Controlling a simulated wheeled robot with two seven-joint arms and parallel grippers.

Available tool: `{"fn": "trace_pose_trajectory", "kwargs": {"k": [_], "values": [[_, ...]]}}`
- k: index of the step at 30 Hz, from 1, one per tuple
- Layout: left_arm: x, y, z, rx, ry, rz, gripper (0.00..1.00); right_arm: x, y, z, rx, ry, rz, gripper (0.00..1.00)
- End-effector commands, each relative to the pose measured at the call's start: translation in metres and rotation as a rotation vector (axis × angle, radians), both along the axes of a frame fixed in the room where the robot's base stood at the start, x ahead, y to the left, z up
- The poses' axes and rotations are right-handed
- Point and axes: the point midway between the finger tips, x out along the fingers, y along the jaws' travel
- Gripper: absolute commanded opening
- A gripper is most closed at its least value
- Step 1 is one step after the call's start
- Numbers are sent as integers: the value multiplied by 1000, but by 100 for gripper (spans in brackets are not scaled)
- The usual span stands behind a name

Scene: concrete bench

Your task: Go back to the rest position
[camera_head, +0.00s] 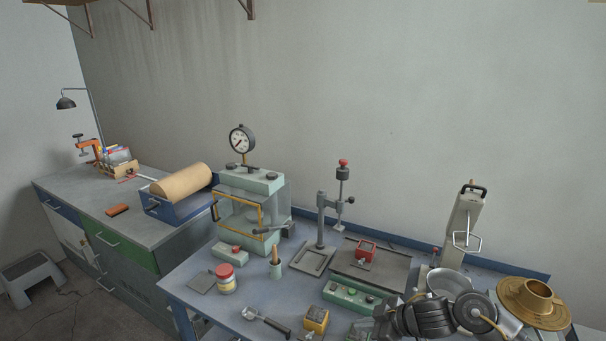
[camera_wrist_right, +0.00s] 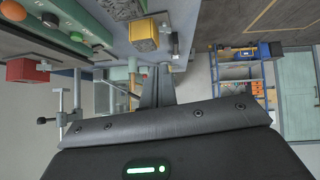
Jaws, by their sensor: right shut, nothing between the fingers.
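My right gripper (camera_head: 380,325) is at the lower right of the head view, over the front right part of the blue bench (camera_head: 190,283). In the right wrist view its two fingers (camera_wrist_right: 157,85) are together, with nothing between them. It is to the right of a small yellow block with a dark top (camera_head: 316,319), which also shows in the wrist view (camera_wrist_right: 143,35), apart from the fingers. My left gripper is not in the head view.
A green button box (camera_head: 350,296), a dark plate with a red-handled piece (camera_head: 366,250) and a grey stand (camera_head: 320,220) are behind the gripper. A tall light-grey press (camera_head: 463,225) stands at the right.

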Motion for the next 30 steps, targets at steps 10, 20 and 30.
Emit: {"fn": "trace_pose_trajectory", "kwargs": {"k": [10,20,30], "values": [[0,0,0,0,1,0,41,-25,34,-13,32,-92,-80,0],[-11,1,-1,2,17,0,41,-92,28,-31,19,-94,-399,0],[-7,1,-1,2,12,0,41,-213,-47,-60,-130,191,-775,0]]}}
